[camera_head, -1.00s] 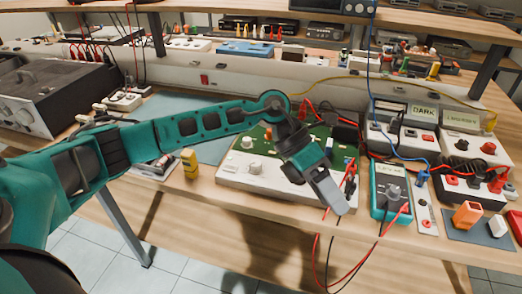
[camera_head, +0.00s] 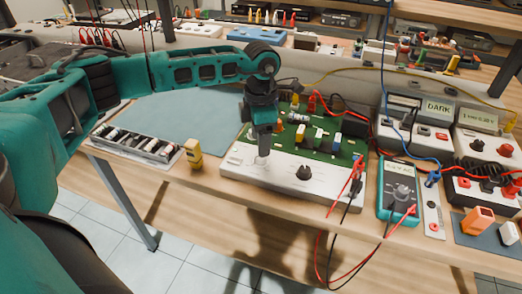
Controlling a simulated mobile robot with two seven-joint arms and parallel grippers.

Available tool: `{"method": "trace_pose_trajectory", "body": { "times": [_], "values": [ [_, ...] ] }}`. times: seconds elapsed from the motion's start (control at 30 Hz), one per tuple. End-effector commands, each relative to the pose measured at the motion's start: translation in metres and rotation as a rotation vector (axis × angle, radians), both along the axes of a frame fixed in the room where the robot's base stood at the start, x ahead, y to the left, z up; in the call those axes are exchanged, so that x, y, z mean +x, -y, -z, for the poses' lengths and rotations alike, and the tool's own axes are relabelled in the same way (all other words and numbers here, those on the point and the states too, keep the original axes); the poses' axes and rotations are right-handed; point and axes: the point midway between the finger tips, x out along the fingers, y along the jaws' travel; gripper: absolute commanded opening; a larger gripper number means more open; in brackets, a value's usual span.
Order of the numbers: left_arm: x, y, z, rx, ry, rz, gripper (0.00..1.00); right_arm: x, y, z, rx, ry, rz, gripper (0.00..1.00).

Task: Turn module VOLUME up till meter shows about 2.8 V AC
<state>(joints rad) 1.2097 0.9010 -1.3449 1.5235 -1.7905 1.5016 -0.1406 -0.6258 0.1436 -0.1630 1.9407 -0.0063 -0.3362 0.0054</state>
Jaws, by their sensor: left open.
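The module is a white panel (camera_head: 335,186) with a green circuit board (camera_head: 328,150) behind it. A black knob (camera_head: 304,172) stands on the panel's middle. My left gripper (camera_head: 263,156) points down over the left part of the panel, left of the black knob. Its fingers look close together and cover what is under them, so I cannot tell whether they touch a knob. It is open. My right gripper is not in view.
Red and black leads (camera_head: 356,172) rise at the panel's right end and hang over the table edge. A yellow block (camera_head: 192,153) stands left of the module. A blue-grey mat (camera_head: 190,110) lies mostly clear. Boxes with small displays (camera_head: 437,107) stand at right.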

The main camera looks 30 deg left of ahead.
Motion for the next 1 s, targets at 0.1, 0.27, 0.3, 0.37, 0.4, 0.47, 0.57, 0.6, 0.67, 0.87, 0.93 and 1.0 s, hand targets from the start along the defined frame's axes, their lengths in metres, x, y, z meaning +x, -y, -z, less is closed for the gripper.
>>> {"method": "trace_pose_trajectory", "body": {
  "times": [0.1,0.27,0.3,0.37,0.4,0.47,0.57,0.6,0.67,0.87,0.93,1.0],
  "values": [
    [-0.001,0.000,0.022,-0.001,-0.004,0.000,0.59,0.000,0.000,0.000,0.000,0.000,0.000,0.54],
    [0.000,0.000,0.040,-0.001,0.000,0.000,0.59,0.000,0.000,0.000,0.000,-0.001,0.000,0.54],
    [0.000,0.000,0.043,-0.001,0.000,0.000,0.59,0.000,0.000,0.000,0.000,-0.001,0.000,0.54],
    [0.000,0.000,0.045,-0.001,-0.001,0.001,0.59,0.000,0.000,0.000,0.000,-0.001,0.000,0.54],
    [0.000,0.000,0.046,-0.001,-0.001,0.001,0.59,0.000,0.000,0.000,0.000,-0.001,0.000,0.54],
    [0.000,0.000,0.047,-0.001,0.000,0.000,0.59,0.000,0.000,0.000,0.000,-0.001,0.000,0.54],
    [0.000,0.000,0.047,-0.001,0.000,0.000,0.59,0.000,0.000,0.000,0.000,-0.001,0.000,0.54],
    [0.000,0.000,0.047,-0.001,0.000,0.000,0.59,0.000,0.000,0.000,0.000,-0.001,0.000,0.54],
    [0.000,0.000,0.047,-0.001,0.000,0.000,0.59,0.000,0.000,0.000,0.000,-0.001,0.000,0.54],
    [0.000,0.000,0.047,-0.002,0.001,0.000,0.40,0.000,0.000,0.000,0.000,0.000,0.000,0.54],
    [0.000,0.000,0.047,-0.002,0.001,0.000,0.33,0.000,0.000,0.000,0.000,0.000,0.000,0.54],
    [0.000,0.000,0.047,-0.002,0.001,0.000,0.26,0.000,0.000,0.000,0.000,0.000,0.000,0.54]
  ]
}}
